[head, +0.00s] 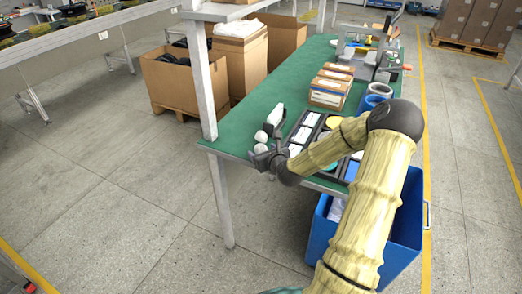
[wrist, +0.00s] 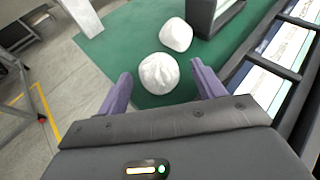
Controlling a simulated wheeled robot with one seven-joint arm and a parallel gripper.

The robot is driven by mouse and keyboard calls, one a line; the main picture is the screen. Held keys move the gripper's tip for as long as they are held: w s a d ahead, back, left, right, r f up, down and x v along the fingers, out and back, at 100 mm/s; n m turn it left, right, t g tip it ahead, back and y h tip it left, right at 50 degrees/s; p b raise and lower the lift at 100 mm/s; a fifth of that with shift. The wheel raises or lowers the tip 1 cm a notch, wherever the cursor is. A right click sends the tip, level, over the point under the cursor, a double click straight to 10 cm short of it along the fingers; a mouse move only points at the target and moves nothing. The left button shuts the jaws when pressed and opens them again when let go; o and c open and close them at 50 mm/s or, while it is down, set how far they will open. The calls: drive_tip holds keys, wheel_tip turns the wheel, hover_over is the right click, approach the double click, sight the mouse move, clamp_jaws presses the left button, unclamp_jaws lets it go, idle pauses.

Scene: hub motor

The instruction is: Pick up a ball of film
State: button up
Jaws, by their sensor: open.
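Two white crumpled balls of film lie on the green table (head: 246,118), near its left front corner. In the wrist view the nearer ball (wrist: 159,73) sits just beyond and between my fingertips. The farther ball (wrist: 176,35) is a little beyond it, up and to the right, close beside it. In the head view the two balls show as small white lumps, the farther ball (head: 261,136) and the nearer ball (head: 260,148). My gripper (wrist: 161,80) is open, its purple fingers apart on either side of the nearer ball. I cannot tell whether they touch it.
A dark tray with white-labelled compartments (head: 302,135) stands right of the balls. A dark upright object (wrist: 207,14) stands behind the farther ball. A blue bin (head: 400,245) is below the table. The shelf post (head: 202,80) rises at the table's left edge.

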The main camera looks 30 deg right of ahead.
drive_tip(key=c, duration=1)
drive_tip(key=shift+c, duration=0.2)
wheel_tip(320, 180, up, 10)
drive_tip(key=shift+p, duration=0.9)
